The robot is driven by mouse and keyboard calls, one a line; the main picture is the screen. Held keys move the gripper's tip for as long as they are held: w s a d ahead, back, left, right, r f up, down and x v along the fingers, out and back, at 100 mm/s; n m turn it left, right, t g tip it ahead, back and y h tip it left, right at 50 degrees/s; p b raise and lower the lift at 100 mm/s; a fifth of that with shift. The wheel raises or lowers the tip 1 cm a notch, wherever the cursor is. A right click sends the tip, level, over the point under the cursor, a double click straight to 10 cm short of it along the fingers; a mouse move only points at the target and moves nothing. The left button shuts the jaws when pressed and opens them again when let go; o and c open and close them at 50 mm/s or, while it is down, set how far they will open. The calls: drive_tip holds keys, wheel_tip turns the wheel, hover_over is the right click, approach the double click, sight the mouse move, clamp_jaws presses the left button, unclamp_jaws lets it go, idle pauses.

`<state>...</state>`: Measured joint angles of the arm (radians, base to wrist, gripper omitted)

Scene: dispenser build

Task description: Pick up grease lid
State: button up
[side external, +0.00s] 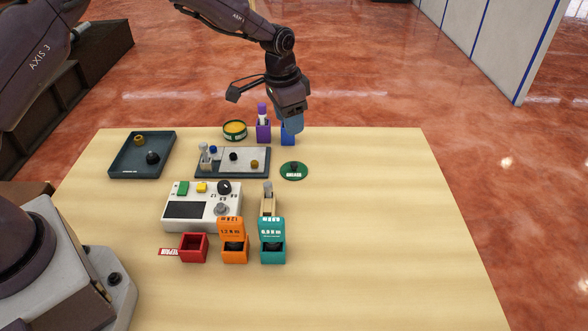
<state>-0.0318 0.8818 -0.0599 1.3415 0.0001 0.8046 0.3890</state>
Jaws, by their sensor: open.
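The grease lid (287,175) is a green disc with white lettering and a dark knob on top. It lies flat on the wooden table, right of the grey parts board. My gripper (292,130) points down behind the lid, near the back edge of the table, and appears apart from it. It is open, though the gap between its fingers is not clear from this side. Its fingertips overlap a blue block (288,140) in the picture and partly hide it. An open green tin with a yellow top (235,130) stands at the back, left of my gripper.
A purple holder (263,132) stands close left of my gripper. The grey board (232,172) with small parts, a dark tray (120,158), a white control box (180,221) and red, orange and teal bins (272,244) fill the left and middle. The table's right side is clear.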

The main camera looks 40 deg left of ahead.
sight(294, 164)
drive_tip(key=f, duration=0.8)
drive_tip(key=w+f, duration=0.1)
drive_tip(key=f, duration=0.3)
drive_tip(key=shift+d+f, duration=0.2)
drive_tip(key=shift+d, duration=0.05)
clamp_jaws()
